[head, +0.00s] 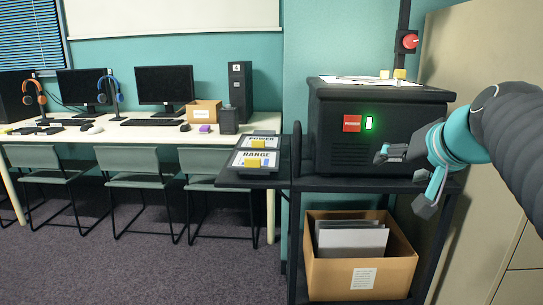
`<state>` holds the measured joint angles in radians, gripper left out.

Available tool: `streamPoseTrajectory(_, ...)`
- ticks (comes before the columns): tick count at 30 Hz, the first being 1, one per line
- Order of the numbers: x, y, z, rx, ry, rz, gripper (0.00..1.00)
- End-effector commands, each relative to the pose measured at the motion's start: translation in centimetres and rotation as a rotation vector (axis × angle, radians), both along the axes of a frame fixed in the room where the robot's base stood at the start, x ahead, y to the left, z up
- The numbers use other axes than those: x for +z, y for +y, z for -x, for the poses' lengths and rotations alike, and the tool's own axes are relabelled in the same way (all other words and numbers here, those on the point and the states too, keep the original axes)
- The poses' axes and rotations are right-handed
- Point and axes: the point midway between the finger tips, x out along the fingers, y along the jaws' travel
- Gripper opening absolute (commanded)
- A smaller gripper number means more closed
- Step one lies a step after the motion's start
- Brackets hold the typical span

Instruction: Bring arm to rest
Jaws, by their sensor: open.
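My gripper (400,176) is at the right of the head view, on the end of my arm, which reaches in from the right edge. Its fingers are spread apart with nothing between them. It is in front of the lower right part of a black box-shaped machine (334,140), and I cannot tell whether it touches the machine. The machine has a red label or button (352,123) and a lit green switch (369,123) on its front. It stands on top of a dark shelf rack (296,236).
A cardboard box (322,280) with grey folders sits low in the rack. A side shelf (232,179) holds cards marked POWER and RANGE. A desk (60,137) with monitors and chairs is at left. A beige cabinet (455,235) stands close at right. Carpet is clear at front left.

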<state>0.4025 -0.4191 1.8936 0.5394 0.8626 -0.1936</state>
Motion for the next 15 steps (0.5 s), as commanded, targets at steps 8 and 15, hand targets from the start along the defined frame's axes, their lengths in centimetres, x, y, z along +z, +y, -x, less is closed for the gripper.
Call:
streamPoseTrajectory(8, -14.1, 6.9, 9.5, 0.165, 0.269, 0.17, 0.74)
streamPoseTrajectory(15, -22.0, 8.1, 15.7, 0.257, 0.401, 0.312, 0.74)
